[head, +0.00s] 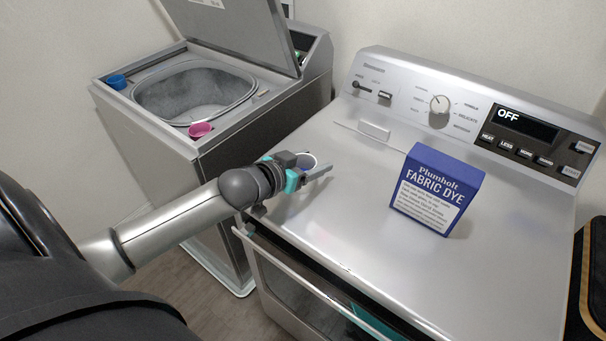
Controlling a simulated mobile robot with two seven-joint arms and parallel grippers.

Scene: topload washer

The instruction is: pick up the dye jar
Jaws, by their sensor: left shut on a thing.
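My left gripper (312,167) reaches in from the left over the front left part of the closed machine's top. Its jaws are shut on a small round thing with a white rim and dark blue inside, which I take to be the dye jar (307,160). The fingers hide much of the jar. I cannot tell whether it touches the surface below. My right gripper is not in view.
A blue Plumbolt fabric dye box (437,189) stands on the closed machine's top (340,235). Left of it stands a top-load washer (160,128) with its lid (240,32) raised. A blue cup (117,81) and a pink cup (200,130) sit on its rim.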

